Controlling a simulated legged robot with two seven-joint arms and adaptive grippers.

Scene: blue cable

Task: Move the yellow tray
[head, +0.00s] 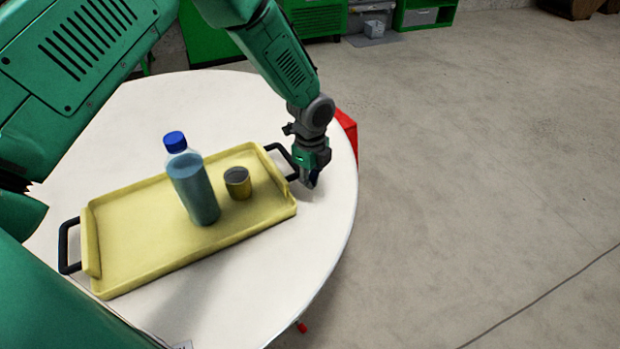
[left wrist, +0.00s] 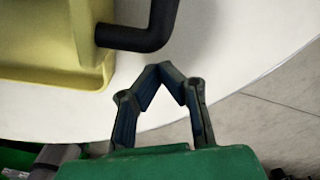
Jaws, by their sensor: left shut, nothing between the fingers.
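The yellow tray (head: 125,240) lies on the white round table with a black handle at each short end. My left gripper (head: 311,182) is just outside the right-hand handle (head: 283,160), low over the table. In the left wrist view its fingertips (left wrist: 163,72) meet with nothing between them. The handle (left wrist: 140,38) and a tray corner (left wrist: 50,77) lie just beyond the tips there, and the handle is not between the fingers. My right gripper is not in view.
The white table (head: 315,235) has bare room along its right and front edges. A red object (head: 348,130) shows behind the table's right edge. Green shelving (head: 425,12) stands at the back, and the concrete floor (head: 480,150) at right is open.

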